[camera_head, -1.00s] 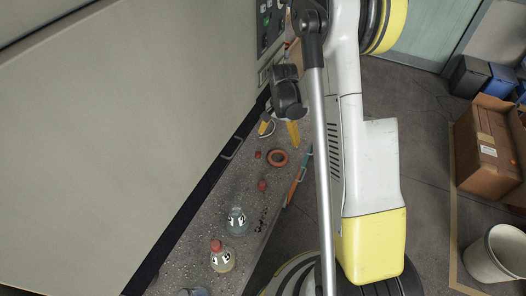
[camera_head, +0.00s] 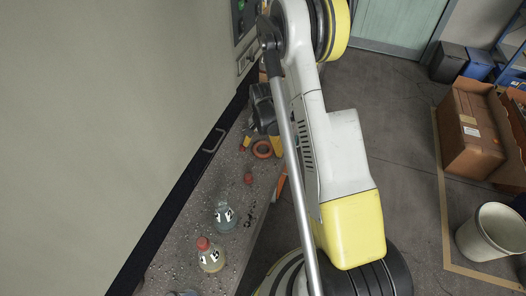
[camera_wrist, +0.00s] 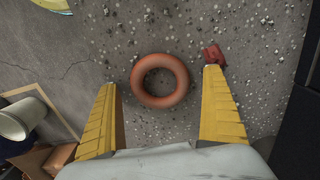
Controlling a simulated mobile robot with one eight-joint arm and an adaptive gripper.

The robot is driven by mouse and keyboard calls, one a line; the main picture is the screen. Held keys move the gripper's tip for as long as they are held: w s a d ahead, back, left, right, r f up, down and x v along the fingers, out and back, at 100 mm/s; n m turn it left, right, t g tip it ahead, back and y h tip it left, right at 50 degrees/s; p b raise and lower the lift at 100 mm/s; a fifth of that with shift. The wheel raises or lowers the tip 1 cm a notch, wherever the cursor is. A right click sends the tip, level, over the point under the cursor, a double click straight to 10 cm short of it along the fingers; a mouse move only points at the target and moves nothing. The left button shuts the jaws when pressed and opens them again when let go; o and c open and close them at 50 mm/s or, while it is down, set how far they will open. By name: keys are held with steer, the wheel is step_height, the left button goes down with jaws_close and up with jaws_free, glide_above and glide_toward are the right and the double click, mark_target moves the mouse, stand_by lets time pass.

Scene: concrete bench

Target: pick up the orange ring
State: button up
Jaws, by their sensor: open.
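The orange ring (camera_head: 262,156) lies flat on the speckled concrete bench (camera_head: 190,205), partly overlapped by my gripper in the head view. In the wrist view the ring (camera_wrist: 141,82) sits between my two yellow fingers, with a gap on each side. My gripper (camera_wrist: 160,82) is open and empty, its fingertips to the left and right of the ring. In the head view my gripper (camera_head: 260,141) is at the ring's far side. How high the tips are above the bench is hard to tell.
A small red object (camera_wrist: 214,55) lies close to the right fingertip. Another red piece (camera_head: 249,178) lies nearer, with two bottles (camera_head: 224,218) (camera_head: 210,257) beyond it toward the picture bottom. An orange item (camera_head: 281,181) is at the bench edge. A large beige panel (camera_head: 110,110) borders the bench.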

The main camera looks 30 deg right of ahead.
steer(key=c, duration=1.4)
steer(key=shift+r, duration=0.1)
